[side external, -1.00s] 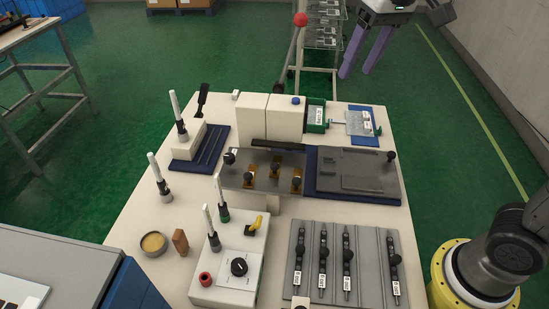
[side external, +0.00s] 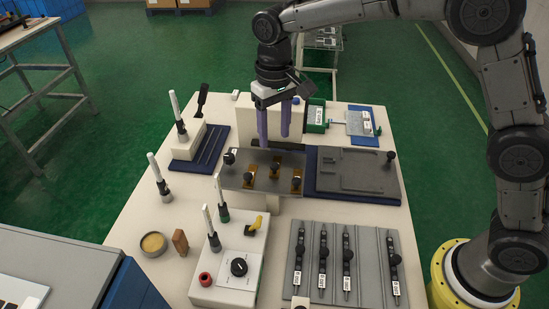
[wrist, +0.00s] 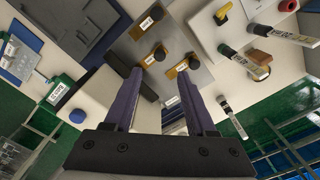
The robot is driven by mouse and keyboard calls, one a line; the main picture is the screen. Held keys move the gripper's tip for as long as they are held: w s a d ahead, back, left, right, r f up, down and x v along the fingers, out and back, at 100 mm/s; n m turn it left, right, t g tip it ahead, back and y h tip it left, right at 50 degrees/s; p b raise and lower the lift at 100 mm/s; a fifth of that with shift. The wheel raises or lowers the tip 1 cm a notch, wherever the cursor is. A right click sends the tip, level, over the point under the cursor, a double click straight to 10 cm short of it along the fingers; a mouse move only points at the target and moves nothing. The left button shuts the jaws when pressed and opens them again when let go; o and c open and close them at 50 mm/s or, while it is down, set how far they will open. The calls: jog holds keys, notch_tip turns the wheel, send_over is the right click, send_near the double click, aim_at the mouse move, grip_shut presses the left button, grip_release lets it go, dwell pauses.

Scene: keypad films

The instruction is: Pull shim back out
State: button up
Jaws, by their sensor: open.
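Brass tabs with black knobs, which look like the shims, sit on a grey metal plate (side external: 234,182). In the side view one tab (side external: 249,182) is at the left and one (side external: 296,186) at the right; a third lies between them. I cannot tell which one the task means. White labels show on the tabs in the wrist view, one tab (wrist: 149,20) standing farthest from the fingers. My gripper (side external: 274,138) is open and empty, pointing down over the plate's back edge. In the wrist view its purple fingers (wrist: 160,73) are apart, with the nearer tabs just beyond the tips.
A dark bar (wrist: 146,87) lies along the plate's back edge near my fingers. White blocks (side external: 251,112) stand behind it. A blue-edged grey tray (side external: 350,171) is right of the plate. Upright pens (side external: 222,210) stand to the left and front.

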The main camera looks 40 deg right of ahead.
aim_at(274, 164)
notch_tip(274, 164, down, 8)
jog(key=shift+f, duration=0.15)
dwell(0.3)
grip_shut()
dwell(1.3)
